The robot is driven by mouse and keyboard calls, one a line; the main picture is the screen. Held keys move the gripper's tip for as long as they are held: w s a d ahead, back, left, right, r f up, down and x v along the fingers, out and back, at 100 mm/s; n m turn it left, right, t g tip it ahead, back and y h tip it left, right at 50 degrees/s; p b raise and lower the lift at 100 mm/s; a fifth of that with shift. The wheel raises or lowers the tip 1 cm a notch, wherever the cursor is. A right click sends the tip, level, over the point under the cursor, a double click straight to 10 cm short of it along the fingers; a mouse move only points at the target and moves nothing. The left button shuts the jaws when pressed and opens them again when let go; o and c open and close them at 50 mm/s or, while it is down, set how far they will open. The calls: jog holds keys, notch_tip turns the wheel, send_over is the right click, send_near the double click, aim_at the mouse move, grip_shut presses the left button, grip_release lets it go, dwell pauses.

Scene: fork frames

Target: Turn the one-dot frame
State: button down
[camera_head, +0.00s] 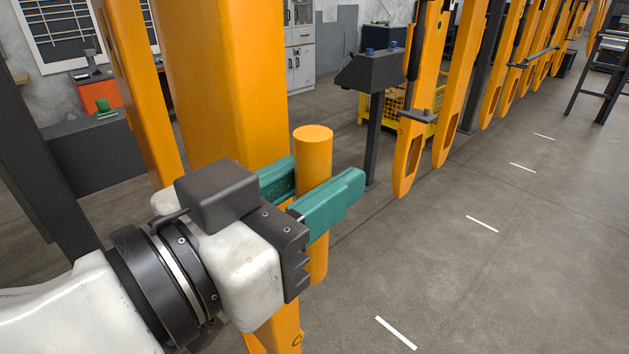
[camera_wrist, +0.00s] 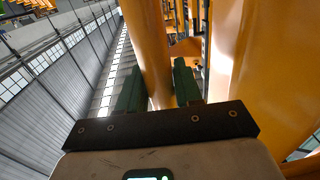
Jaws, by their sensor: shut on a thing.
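My gripper (camera_head: 318,184) has green fingers and is shut on an upright orange round handle (camera_head: 314,148). One finger lies on each side of it, and the handle's flat top stands above the fingers. The wrist view also shows the handle (camera_wrist: 150,45) between the two fingers (camera_wrist: 157,88). The handle stands close in front of a large orange frame (camera_head: 225,75), which rises out of the top of the picture. A small dark mark shows low on the orange part below the handle, too cut off to read as dots. My wrist hides how handle and frame join.
A row of similar orange forks (camera_head: 445,95) runs back along the aisle. A dark console on a post (camera_head: 375,80) and a yellow mesh crate (camera_head: 345,103) stand behind the handle. The grey floor (camera_head: 520,260) to the right is clear, with white dashes. A dark ladder (camera_head: 600,75) stands far right.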

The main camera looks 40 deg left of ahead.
jog(key=c, duration=0.9)
grip_release()
jog(key=shift+s, duration=0.1)
jog(key=s, duration=0.3)
jog(key=s+a+b, duration=0.1)
jog(key=s, duration=0.3)
jog(key=s+b, duration=0.1)
jog(key=s, duration=0.2)
jog(key=shift+s+a, duration=0.2)
jog(key=shift+s, duration=0.05)
